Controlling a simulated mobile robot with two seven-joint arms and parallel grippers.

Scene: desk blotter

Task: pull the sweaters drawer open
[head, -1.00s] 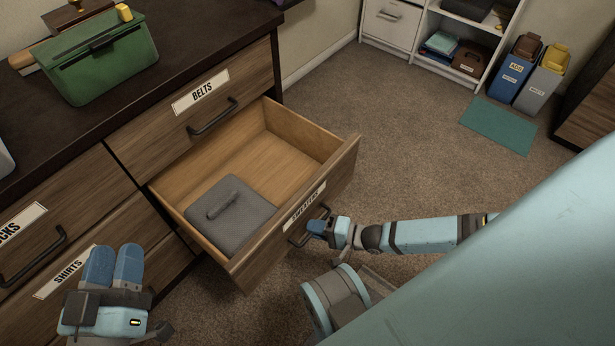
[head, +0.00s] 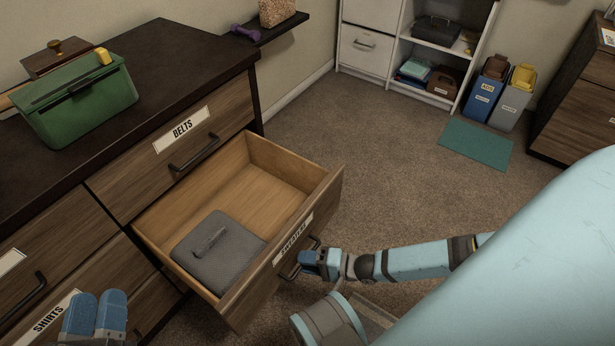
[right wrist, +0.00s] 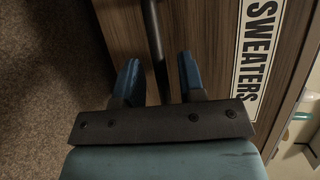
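The sweaters drawer (head: 262,283) stands far out from the dark wooden dresser, its front labelled SWEATERS. It holds a folded grey item (head: 219,252) on its left side; the rest of its floor is bare. My right gripper (head: 309,260) is at the drawer's dark bar handle (head: 290,271). In the right wrist view its two blue fingers (right wrist: 158,78) stand apart on either side of the handle (right wrist: 153,30), with gaps visible. My left gripper (head: 97,300) is at the lower left, before the shirts drawer (head: 75,290), its blue fingers together and empty.
The closed belts drawer (head: 160,165) is above. A green box (head: 80,105) sits on the dresser top (head: 165,55). A white shelf unit (head: 375,50), blue and grey bins (head: 487,90) and a teal mat (head: 475,143) are farther back. The carpet (head: 390,180) between is clear.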

